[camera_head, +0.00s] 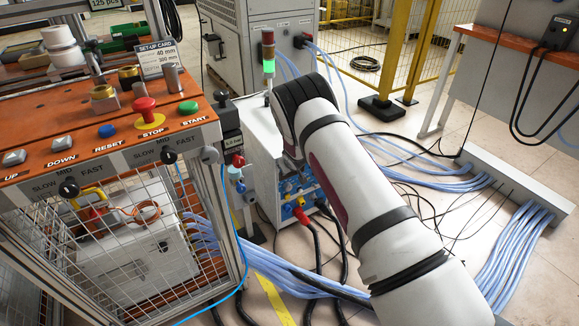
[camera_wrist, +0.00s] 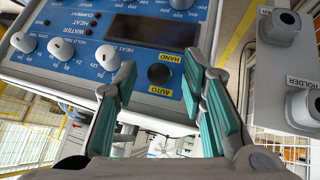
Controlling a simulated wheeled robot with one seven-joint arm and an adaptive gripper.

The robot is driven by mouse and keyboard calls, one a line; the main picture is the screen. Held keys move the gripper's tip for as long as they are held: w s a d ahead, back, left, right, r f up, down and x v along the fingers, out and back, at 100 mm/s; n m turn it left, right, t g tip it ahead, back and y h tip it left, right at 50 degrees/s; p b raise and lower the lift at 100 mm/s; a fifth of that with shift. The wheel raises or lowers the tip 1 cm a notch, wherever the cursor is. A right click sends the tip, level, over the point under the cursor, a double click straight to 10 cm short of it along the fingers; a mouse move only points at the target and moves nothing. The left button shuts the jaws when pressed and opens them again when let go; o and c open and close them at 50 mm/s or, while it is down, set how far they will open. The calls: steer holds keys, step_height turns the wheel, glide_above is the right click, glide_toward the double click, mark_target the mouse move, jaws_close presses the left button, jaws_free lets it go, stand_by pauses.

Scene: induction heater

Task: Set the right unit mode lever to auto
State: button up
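The wrist view shows a blue control panel (camera_wrist: 75,75), its print upside down. A dark round mode lever (camera_wrist: 159,74) sits on it between the yellow HAND label (camera_wrist: 171,57) and the yellow AUTO label (camera_wrist: 160,90). Which label the lever points to is too small to tell. My gripper (camera_wrist: 161,82) is open, its teal-padded fingers on either side of the lever with clear space between. Contact with the panel cannot be judged. In the head view a white unit (camera_head: 262,150) with a blue lower front stands behind my arm, which hides part of it and my gripper.
White knobs (camera_wrist: 58,47) and a dark display (camera_wrist: 147,29) are close by on the panel. A grey holder bracket (camera_wrist: 283,70) stands right of my fingers. The orange control bench (camera_head: 120,140) is left of the unit; cables (camera_head: 440,180) lie on the floor at right.

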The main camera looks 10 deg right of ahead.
steer(key=shift+r, duration=0.1)
steer(key=v, duration=1.1)
steer(key=shift+s+r, duration=0.25)
steer(key=shift+s, duration=0.1)
steer(key=s+d+r+m+g, duration=0.2)
steer(key=s+r, duration=0.8)
steer(key=r, duration=0.2)
steer(key=s+d+r+m+g, duration=0.1)
steer(key=s+r+g, duration=0.1)
steer(key=s+r, duration=0.9)
steer(key=s+a+r+g, duration=0.1)
steer(key=s+r, duration=0.2)
steer(key=s, duration=0.9)
steer(key=s+r+g, duration=0.2)
steer(key=s, duration=1)
steer(key=s+a+r+g, duration=0.1)
steer(key=s+r, duration=0.2)
steer(key=s, duration=0.8)
step_height(320, 180, up, 28)
steer(key=t+p, duration=0.4)
steer(key=p, duration=2.2)
steer(key=shift+s+d+m+y, duration=0.3)
steer(key=shift+y, duration=0.1)
